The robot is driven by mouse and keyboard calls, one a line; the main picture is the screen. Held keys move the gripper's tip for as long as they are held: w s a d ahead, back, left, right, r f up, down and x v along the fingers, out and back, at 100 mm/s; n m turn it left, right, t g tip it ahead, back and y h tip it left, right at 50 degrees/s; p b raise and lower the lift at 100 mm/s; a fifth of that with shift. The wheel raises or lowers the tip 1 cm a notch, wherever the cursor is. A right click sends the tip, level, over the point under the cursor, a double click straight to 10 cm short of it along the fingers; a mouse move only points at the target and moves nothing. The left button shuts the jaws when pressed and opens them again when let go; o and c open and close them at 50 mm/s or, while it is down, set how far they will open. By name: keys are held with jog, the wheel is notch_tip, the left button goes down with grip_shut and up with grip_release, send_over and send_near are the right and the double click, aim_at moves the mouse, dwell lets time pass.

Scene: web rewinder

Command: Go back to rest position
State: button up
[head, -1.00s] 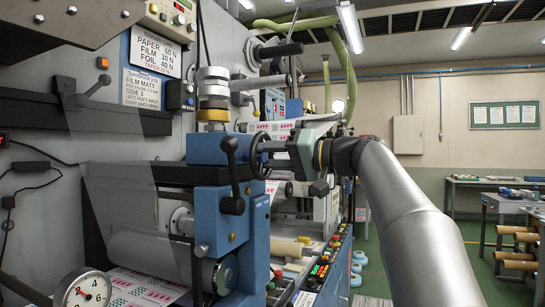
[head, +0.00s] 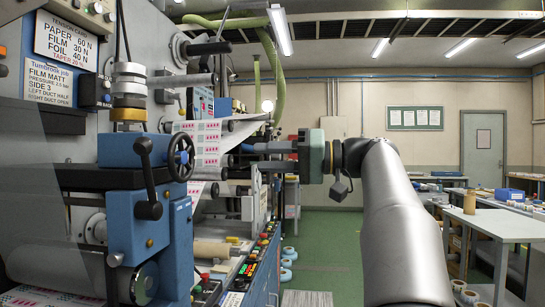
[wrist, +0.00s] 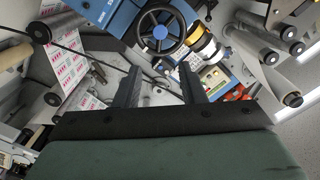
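My gripper (head: 262,156) is at the middle of the head view, at the end of my grey arm, and points left toward the web rewinder (head: 150,205). In the wrist view my gripper's two dark fingers (wrist: 158,88) stand well apart with nothing between them. Beyond them the wrist view shows the black handwheel (wrist: 161,31) of the machine. The handwheel also shows in the head view (head: 181,157), left of my gripper and apart from it.
The printed web (head: 200,140) and several rollers lie left of my gripper. A control panel with buttons (head: 248,268) runs along the machine's front edge. Green floor (head: 330,245) is open to the right, and a work table (head: 490,222) stands at the far right.

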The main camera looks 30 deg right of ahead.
jog(key=shift+s+d, duration=0.15)
jog(key=shift+d, duration=0.05)
dwell(0.4)
jog(key=w+a+f+m+g+h+p, duration=0.3)
jog(key=a+f+m+h+p, duration=0.1)
jog(key=a+f+p, duration=0.4)
jog(key=s+a+f+m+g+h+p, duration=0.1)
jog(key=s+a+f+g+p, duration=0.15)
jog(key=f, duration=0.35)
jog(key=s+a+f+g+h+p, duration=0.1)
jog(key=s+a+f+h, duration=0.15)
jog(key=a+f, duration=0.2)
jog(key=s+f+n+g+h+p, duration=0.3)
jog(key=s+f+h+p, duration=0.3)
jog(key=s+f, duration=1)
jog(key=s+g, duration=0.1)
jog(key=s, duration=0.2)
jog(key=shift+s+n+h+p, duration=0.35)
jog(key=shift+s+n+p, duration=0.05)
